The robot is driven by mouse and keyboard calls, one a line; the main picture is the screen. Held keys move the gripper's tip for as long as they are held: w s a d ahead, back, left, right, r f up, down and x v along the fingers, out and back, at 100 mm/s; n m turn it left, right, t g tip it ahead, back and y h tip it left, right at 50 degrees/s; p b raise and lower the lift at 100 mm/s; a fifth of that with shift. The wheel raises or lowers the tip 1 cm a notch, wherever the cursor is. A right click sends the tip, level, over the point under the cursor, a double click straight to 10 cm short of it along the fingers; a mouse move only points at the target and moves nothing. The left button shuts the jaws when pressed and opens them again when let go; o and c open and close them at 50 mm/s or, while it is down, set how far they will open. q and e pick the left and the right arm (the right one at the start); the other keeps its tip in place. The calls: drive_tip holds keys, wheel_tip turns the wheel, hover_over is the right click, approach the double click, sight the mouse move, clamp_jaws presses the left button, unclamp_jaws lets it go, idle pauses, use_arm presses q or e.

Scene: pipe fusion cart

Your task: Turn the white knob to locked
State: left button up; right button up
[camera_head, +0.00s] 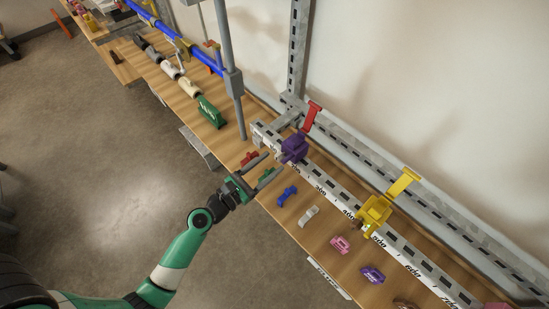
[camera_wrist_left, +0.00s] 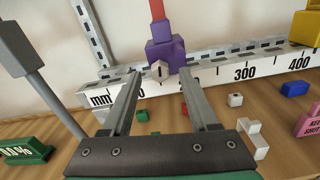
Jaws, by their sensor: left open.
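The white knob (camera_wrist_left: 160,71) sits on the front of the purple clamp block (camera_wrist_left: 168,52), which is mounted on the numbered rail (camera_wrist_left: 215,76). In the head view the purple clamp (camera_head: 294,147) stands near the rail's left end, with a red lever above it. My left gripper (camera_head: 272,163) comes in from the left and points at the clamp. Its two fingers are open and spread, and in the left wrist view the knob shows between the fingertips (camera_wrist_left: 160,84), apparently not gripped. Contact and the knob's lock marking cannot be made out. My right gripper is not in view.
A yellow clamp (camera_head: 375,213) stands farther right along the rail. Small red, green, blue, white, pink and purple pieces lie on the wooden bench before the rail. A grey post (camera_head: 230,75) rises on the left, near a green block (camera_head: 210,111).

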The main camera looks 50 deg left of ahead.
sight(279, 157)
use_arm(q)
drive_tip(key=shift+w+a, duration=0.1)
drive_tip(key=shift+w, duration=1.2)
clamp_jaws()
